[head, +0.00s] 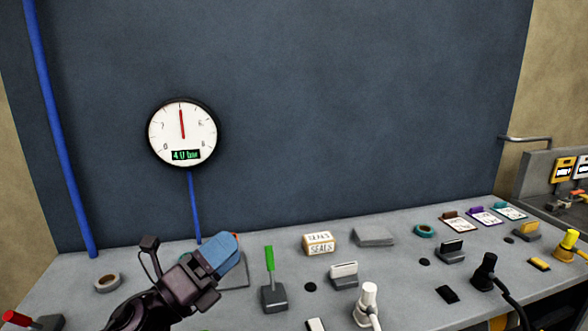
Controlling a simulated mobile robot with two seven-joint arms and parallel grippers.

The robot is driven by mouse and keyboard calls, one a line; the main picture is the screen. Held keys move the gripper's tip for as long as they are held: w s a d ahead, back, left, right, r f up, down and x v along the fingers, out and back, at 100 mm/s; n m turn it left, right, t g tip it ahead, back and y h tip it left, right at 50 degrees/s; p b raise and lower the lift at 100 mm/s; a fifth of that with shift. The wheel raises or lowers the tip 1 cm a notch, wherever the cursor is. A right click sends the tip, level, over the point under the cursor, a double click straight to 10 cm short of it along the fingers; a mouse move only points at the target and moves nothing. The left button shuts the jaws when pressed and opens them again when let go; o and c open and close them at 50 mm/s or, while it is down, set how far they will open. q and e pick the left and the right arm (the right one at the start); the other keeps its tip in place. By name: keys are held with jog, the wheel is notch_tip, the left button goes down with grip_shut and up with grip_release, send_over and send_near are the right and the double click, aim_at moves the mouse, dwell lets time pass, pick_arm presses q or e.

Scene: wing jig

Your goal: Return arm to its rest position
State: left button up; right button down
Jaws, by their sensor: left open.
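My left gripper (226,251) is over the left part of the grey bench, its arm coming in from the lower left. Its blue fingers point up and to the right. The jaws are open, and I see nothing held between them. A flat grey plate (237,276) lies on the bench just behind and below the fingers, partly hidden by them. I cannot tell whether the fingers touch it. My right gripper is not in view.
A green-handled lever (270,268) stands just right of the gripper. A grey ring (107,283) lies to its left. A round gauge (183,132) hangs on the dark wall. A SEALS box (319,243) and corded black (486,271) and white (367,304) tools are further right.

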pick_arm(q)
jog(key=s+a+f+n+y, duration=0.4)
jog(key=a+f+n+y, duration=0.45)
jog(key=n, duration=0.55)
jog(key=s+a+f+n+y, duration=0.3)
jog(key=a+f+n+y, duration=0.3)
jog(key=f+n+y, duration=0.45)
jog(key=s+a+f+n+g, duration=0.1)
jog(key=s+f+n+g, duration=0.45)
jog(key=s, duration=0.45)
jog(key=s+a+f+n+g, duration=0.1)
jog(key=s+f+n+g, duration=0.4)
jog(key=s, duration=0.5)
jog(key=w+f+t+b, duration=0.3)
jog(key=f+b, duration=0.1)
jog(key=f, duration=0.5)
jog(key=w+f+t+h+b, duration=0.1)
jog(key=w+f+t+b, duration=0.3)
jog(key=f, duration=0.6)
jog(key=shift+w+d+m+h+b, duration=0.2)
jog(key=shift+m+h+b, duration=0.15)
jog(key=shift+b, duration=0.45)
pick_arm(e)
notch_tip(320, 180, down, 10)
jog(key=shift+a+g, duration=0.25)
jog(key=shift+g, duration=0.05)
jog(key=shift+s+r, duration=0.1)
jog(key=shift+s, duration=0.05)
